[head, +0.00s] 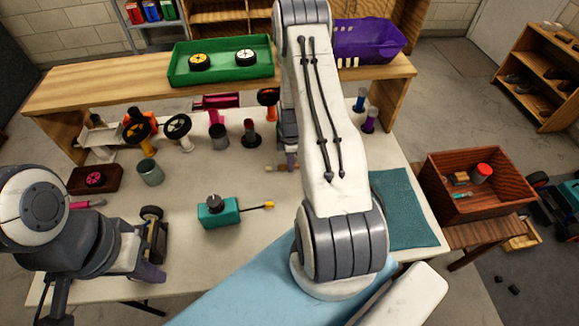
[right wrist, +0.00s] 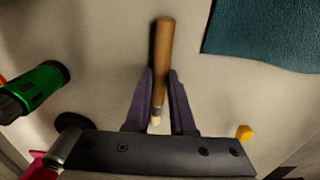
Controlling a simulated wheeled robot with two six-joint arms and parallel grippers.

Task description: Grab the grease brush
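The grease brush (right wrist: 163,58) has a brown wooden handle and a pale tip. In the right wrist view it lies lengthwise between the two purple fingers of my right gripper (right wrist: 160,88), which are close against both sides of the handle. In the head view the brush (head: 275,168) shows as a small wooden piece beside my right gripper (head: 291,160), at or just above the white tabletop; my right arm hides part of this area. My left gripper (head: 150,272) is low at the left front, its fingers mostly hidden.
A dark wheeled part (head: 152,238) is beside my left gripper. Wheels, cups and shock parts line the back, before a green tray (head: 222,70). A teal cloth (head: 400,208) lies right. A wooden crate (head: 475,207) stands beyond.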

